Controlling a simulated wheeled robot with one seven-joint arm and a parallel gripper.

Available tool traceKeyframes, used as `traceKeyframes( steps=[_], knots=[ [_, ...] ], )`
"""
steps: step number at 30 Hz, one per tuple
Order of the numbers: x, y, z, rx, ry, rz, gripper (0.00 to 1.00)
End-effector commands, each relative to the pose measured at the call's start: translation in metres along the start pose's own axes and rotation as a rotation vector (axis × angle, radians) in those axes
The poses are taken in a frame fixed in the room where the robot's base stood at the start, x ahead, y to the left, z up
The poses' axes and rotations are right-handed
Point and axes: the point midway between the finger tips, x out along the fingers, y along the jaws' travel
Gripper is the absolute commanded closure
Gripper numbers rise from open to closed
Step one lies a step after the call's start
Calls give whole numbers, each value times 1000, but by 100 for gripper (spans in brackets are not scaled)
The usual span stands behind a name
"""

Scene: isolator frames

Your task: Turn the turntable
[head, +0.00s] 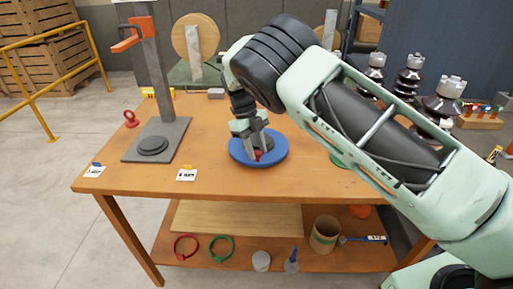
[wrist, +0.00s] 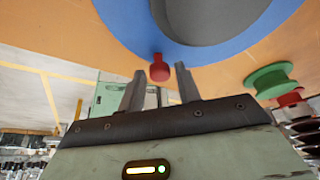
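The turntable is a blue disc (head: 279,152) with a dark grey raised centre, on the orange-brown workbench. It also shows in the wrist view as a blue rim (wrist: 127,28) around a grey hub (wrist: 205,15). A small red knob (wrist: 159,69) stands at its rim, and part of it shows in the head view (head: 258,155). My gripper (head: 256,154) points down over the front part of the disc. In the wrist view its two fingers (wrist: 160,84) are apart, with the red knob between or just beyond their tips. I cannot tell whether they touch it.
A green spool (wrist: 270,80) lies right of the turntable. Dark insulators (head: 408,78) stand at the back right. The bench front (head: 235,185) is mostly clear.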

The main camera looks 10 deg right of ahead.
Motion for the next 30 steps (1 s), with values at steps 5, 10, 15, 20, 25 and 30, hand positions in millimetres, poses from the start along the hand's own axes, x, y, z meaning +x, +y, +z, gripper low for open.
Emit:
traceKeyframes(
  steps=[5, 10, 15, 20, 25, 30],
  knots=[
    [0, 0, 0, 0, 2, 0, 56],
    [-1, 0, 0, 0, 2, 0, 56],
    [-17, -1, 1, -1, -1, 0, 56],
    [-50, -1, 2, -1, -4, -1, 56],
    [-89, -1, 1, 0, -3, -2, 56],
    [-120, -1, 1, -1, -2, -2, 56]
  ],
)
